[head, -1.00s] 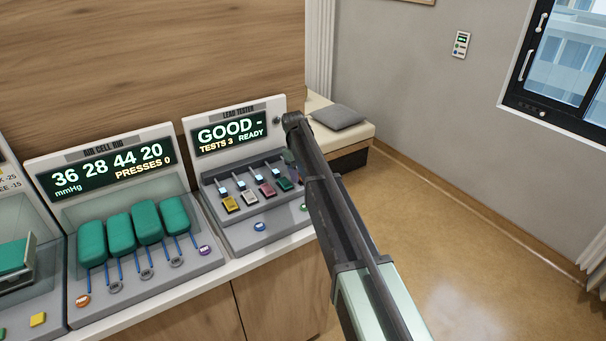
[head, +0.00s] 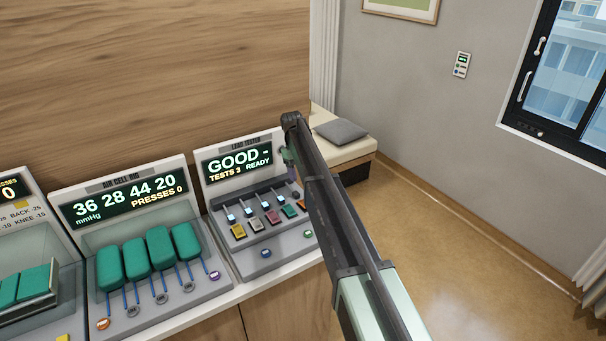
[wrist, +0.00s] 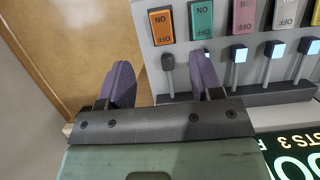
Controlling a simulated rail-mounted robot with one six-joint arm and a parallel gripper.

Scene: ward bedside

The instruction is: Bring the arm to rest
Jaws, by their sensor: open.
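The lead tester's display reads GOOD -, TESTS 3, READY. In the wrist view its orange switch (wrist: 163,25) and green switch (wrist: 201,20) lie just beyond the fingers. Whether a finger touches the tester I cannot tell.
The air cell rig (head: 140,321) with several green cells stands left of the tester on the counter (head: 207,310). Another device with green pads is at the far left. A bench with a grey cushion (head: 341,131) stands behind. The floor (head: 440,250) at right is clear.

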